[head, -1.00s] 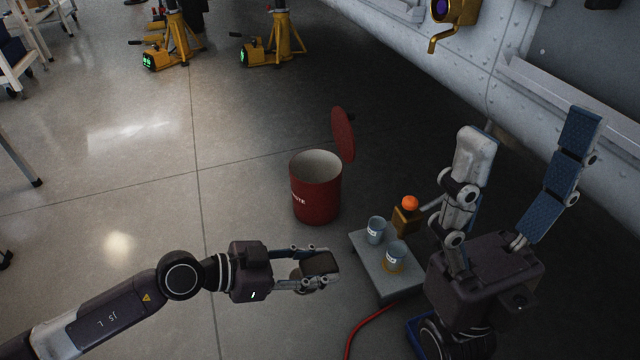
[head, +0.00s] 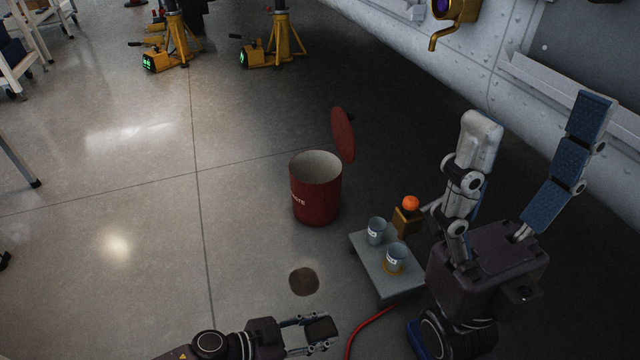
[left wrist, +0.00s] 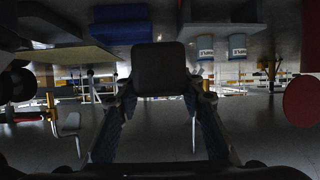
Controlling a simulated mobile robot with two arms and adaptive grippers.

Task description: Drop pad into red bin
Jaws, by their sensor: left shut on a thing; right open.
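The red bin (head: 316,200) stands upright on the floor near the middle of the head view, its top open. Its red lid (head: 343,134) is tilted up at the bin's back right. My left gripper (head: 322,328) is shut on a dark, rounded-square pad (head: 321,327), low in the head view and well in front of the bin. In the left wrist view the pad (left wrist: 159,69) sits between the two fingers, and a red disc (left wrist: 302,101) shows at the right edge. My right gripper (head: 535,135) is open and empty at the right, its blue-padded fingers wide apart.
A red hose (head: 370,325) lies in front. A dark round patch (head: 304,281) marks the floor. Floor left of the bin is clear.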

